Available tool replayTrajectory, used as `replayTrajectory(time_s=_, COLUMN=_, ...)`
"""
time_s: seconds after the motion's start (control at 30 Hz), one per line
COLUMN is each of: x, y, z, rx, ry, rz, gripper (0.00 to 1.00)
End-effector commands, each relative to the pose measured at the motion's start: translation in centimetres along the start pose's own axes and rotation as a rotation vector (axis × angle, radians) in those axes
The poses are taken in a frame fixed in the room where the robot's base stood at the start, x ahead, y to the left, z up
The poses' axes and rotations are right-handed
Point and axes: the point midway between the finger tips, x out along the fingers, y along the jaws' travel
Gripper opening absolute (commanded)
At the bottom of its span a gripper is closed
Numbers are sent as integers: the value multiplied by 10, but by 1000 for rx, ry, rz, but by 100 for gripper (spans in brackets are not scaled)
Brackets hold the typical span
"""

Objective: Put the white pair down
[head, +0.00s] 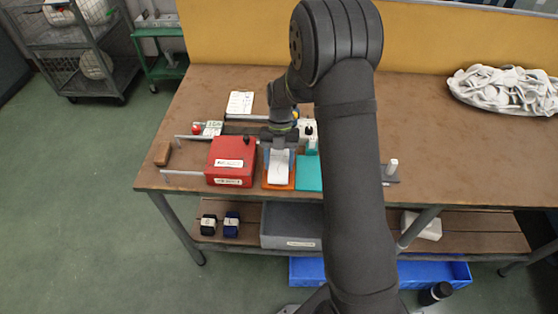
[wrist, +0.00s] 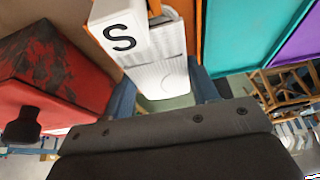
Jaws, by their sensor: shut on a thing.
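The white pair (head: 278,167) is a flat white bundle held in my gripper (head: 279,153), over the orange tray (head: 278,187). In the wrist view the white pair (wrist: 160,75) has ribbed sides and a white band with a black "S". My gripper's blue-grey fingers (wrist: 163,95) stand on both sides of it, shut on it. The orange tray also shows beside and beyond the pair in the wrist view (wrist: 188,25). I cannot tell whether the pair touches the tray floor.
A red box (head: 231,155) with a black knob stands close on the left. A teal tray (head: 309,173) lies on the right, with a purple one (wrist: 298,45) beyond it. A white heap (head: 505,88) sits at the far right. The bench right of my arm is mostly clear.

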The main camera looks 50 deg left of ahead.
Motion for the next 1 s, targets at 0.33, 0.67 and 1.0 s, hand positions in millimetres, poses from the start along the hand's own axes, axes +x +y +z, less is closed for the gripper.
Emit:
replayTrajectory(time_s=0.33, x=2, y=0, z=1, rx=0, ry=0, rz=0, gripper=76)
replayTrajectory(time_s=0.67, x=-30, y=0, z=0, rx=0, ry=-4, rz=2, gripper=76)
replayTrajectory(time_s=1.0, x=-99, y=0, z=0, rx=0, ry=-1, rz=1, gripper=76)
